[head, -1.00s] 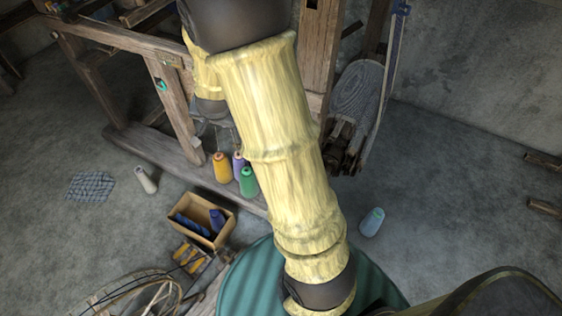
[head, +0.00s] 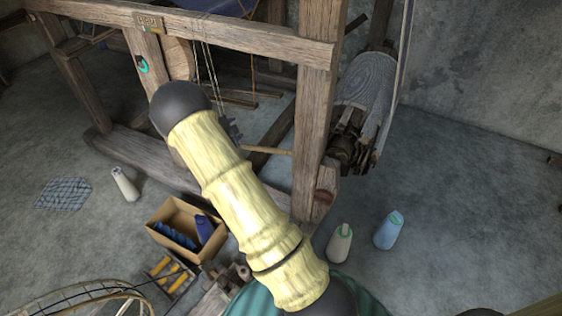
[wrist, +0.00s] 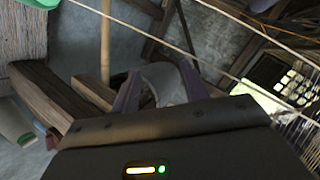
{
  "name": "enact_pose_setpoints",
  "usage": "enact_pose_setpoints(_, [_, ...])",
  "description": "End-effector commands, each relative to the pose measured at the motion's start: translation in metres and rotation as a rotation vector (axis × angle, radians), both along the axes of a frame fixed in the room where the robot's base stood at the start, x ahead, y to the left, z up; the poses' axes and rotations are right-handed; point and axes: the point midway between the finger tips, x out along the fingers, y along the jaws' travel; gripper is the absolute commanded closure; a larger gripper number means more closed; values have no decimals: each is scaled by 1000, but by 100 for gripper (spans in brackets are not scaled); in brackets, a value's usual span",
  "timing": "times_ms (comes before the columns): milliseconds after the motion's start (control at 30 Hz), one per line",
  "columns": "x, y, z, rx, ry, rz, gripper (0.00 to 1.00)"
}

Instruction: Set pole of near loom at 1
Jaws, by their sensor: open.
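The near loom (head: 312,120) is a brown wooden frame filling the top middle of the head view. A thin tan pole (head: 268,150) sticks out level beside its front post. A similar tan pole (wrist: 105,40) stands upright in the wrist view, beyond my gripper and left of it; I cannot tell if it is the same one. My gripper (wrist: 160,88) is open, its two purple fingers apart with nothing seen between them. In the head view my arm covers the loom's lower part, and I cannot make out the gripper clearly.
A small plaque (head: 148,22) and a green ring (head: 142,65) are on the loom. An open box (head: 178,232) with blue spools, a cream cone (head: 339,245) and a pale blue cone (head: 388,231) stand on the floor. Cords cross the wrist view. Floor at right is clear.

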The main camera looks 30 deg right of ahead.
Motion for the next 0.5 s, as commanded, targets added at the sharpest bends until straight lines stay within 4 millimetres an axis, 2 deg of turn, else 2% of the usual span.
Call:
enact_pose_setpoints(33, [1,-5,-34,-13,-25,-40,55])
enact_pose_setpoints(267, [0,-25,-114,-73,-172,-230,55])
enact_pose_setpoints(400, [-6,-34,-164,-114,-262,-337,55])
enact_pose_setpoints(500, [-12,-38,-194,-143,-321,-403,55])
